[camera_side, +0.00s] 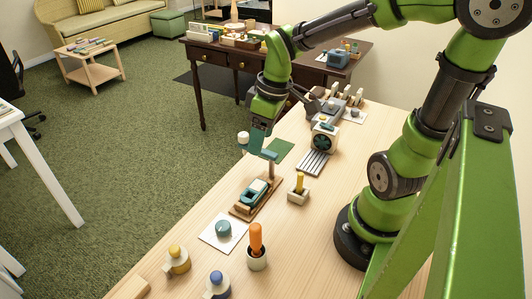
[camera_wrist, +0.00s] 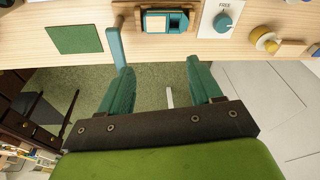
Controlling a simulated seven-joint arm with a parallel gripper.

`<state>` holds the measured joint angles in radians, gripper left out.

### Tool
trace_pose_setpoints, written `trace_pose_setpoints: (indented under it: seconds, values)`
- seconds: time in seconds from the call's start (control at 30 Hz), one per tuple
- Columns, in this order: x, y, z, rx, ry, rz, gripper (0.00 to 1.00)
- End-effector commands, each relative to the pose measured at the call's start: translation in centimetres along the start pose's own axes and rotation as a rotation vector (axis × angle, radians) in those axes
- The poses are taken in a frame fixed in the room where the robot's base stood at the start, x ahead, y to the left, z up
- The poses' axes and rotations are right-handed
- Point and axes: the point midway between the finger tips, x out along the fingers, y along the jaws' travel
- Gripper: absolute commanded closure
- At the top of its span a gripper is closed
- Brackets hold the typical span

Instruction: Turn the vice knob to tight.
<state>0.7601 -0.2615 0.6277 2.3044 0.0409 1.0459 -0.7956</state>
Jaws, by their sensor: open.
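A teal round knob (camera_side: 224,228) sits on a white card on the table, left of an orange-handled tool. My gripper (camera_side: 258,146) is above the table's left edge, beyond the block and well apart from the knob. In the wrist view its teal fingers (camera_wrist: 160,82) are spread, with nothing between them.
A yellow-handled tool (camera_side: 299,185), an orange-handled tool (camera_side: 257,240), a yellow-topped round part (camera_side: 177,260) and a blue-topped one (camera_side: 217,284) stand nearby. A green mat (camera_side: 280,149) lies behind.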

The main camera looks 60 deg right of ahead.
Motion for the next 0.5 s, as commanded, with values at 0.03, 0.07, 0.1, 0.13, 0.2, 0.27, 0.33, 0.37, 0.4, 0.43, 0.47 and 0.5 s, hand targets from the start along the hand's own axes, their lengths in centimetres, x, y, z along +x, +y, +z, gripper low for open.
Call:
trace_pose_setpoints:
  seconds: [0.03,0.07,0.1,0.13,0.2,0.27,0.33,0.37,0.4,0.43,0.47,0.5]
  values:
    - [-0.3,0.1,0.2,0.053,0.017,0.019,0.36]
    - [-0.6,0.1,0.3,0.090,0.027,0.029,0.36]
    - [-0.9,0.2,0.4,0.135,0.045,0.041,0.36]
    - [-1.2,0.2,0.5,0.170,0.058,0.049,0.36]
    - [-1.7,0.3,0.7,0.252,0.092,0.063,0.36]
    - [-2.3,0.3,0.9,0.322,0.122,0.069,0.36]
    - [-3.0,0.2,1.1,0.391,0.165,0.071,0.36]
    - [-3.3,0.1,1.2,0.421,0.184,0.069,0.36]
    - [-3.7,0.0,1.3,0.462,0.208,0.064,0.36]
    - [-4.0,0.0,1.4,0.493,0.226,0.059,0.36]
    - [-4.3,-0.1,1.5,0.523,0.245,0.052,0.36]
    - [-4.7,-0.2,1.6,0.552,0.269,0.041,0.36]
